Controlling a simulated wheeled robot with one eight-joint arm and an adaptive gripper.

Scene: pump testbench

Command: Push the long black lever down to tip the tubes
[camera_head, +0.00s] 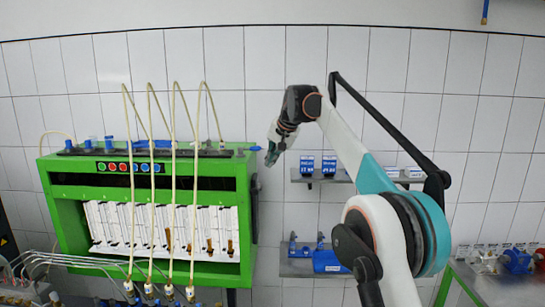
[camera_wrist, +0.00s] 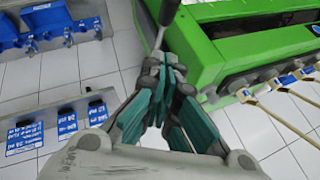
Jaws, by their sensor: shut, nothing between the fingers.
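The green testbench (camera_head: 62,205) stands at the left in the head view, with a row of white-backed glass tubes (camera_head: 120,228) in its front. My gripper (camera_head: 271,157) is just right of the bench's upper right corner, pointing down. In the wrist view my gripper (camera_wrist: 165,75) is shut and empty, its teal fingers together. A black handle (camera_wrist: 168,10) on a thin metal rod, apparently the lever, lies just beyond the fingertips beside the green bench body (camera_wrist: 205,60). I cannot tell whether the fingers touch the rod. The lever is hard to make out in the head view.
Wall shelves with blue-labelled parts (camera_head: 308,165) and blue fittings (camera_head: 325,262) are right of the bench, behind my arm. Several beige hoses (camera_head: 131,190) hang before the bench. Another green-framed table (camera_head: 445,285) stands at the far right. Tiled wall lies behind.

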